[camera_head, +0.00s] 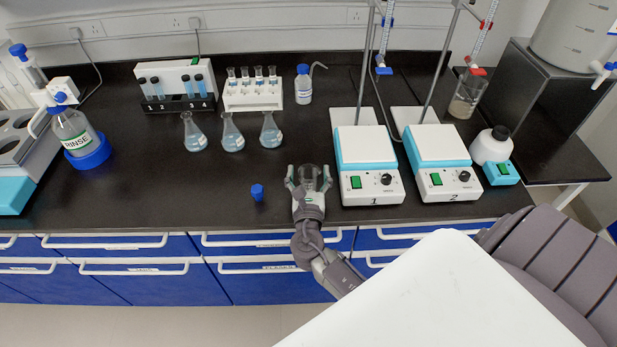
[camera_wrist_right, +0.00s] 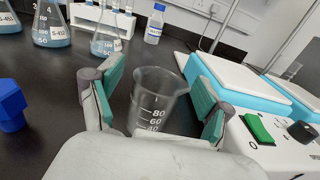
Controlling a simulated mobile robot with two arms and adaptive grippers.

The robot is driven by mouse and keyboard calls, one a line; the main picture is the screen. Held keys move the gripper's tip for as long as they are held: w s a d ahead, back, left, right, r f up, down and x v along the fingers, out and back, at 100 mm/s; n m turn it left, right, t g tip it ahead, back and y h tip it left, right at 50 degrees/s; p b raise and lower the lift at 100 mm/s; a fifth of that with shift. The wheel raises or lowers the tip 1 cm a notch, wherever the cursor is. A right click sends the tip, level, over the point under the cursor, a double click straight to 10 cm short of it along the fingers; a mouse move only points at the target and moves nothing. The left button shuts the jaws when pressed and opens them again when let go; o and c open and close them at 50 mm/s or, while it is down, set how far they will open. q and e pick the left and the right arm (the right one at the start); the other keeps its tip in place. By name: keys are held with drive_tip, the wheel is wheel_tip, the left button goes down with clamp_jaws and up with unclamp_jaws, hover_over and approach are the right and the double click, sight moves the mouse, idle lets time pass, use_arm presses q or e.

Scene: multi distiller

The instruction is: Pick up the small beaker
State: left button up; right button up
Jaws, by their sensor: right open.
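The small beaker (camera_head: 310,172) is clear glass and stands upright on the black bench, left of the hotplate marked 1. In the right wrist view the beaker (camera_wrist_right: 159,97) shows white graduation marks, and its base is hidden behind my gripper. My right gripper (camera_head: 308,178) is open, with one finger on each side of the beaker. In the wrist view the gripper (camera_wrist_right: 160,105) shows green finger pads, with a gap visible at the left; contact at the right cannot be told. My left gripper is not in view.
Hotplate 1 (camera_head: 366,150) stands close right of the beaker, with hotplate 2 (camera_head: 437,146) beyond it. A blue stopper (camera_head: 257,192) lies to the left. Several flasks, including one (camera_head: 270,131), stand behind. The bench's left front is clear.

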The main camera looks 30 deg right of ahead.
drive_tip(key=shift+w+d, duration=0.2)
drive_tip(key=shift+w, duration=0.15)
drive_tip(key=shift+s, duration=0.1)
drive_tip(key=c, duration=1.3)
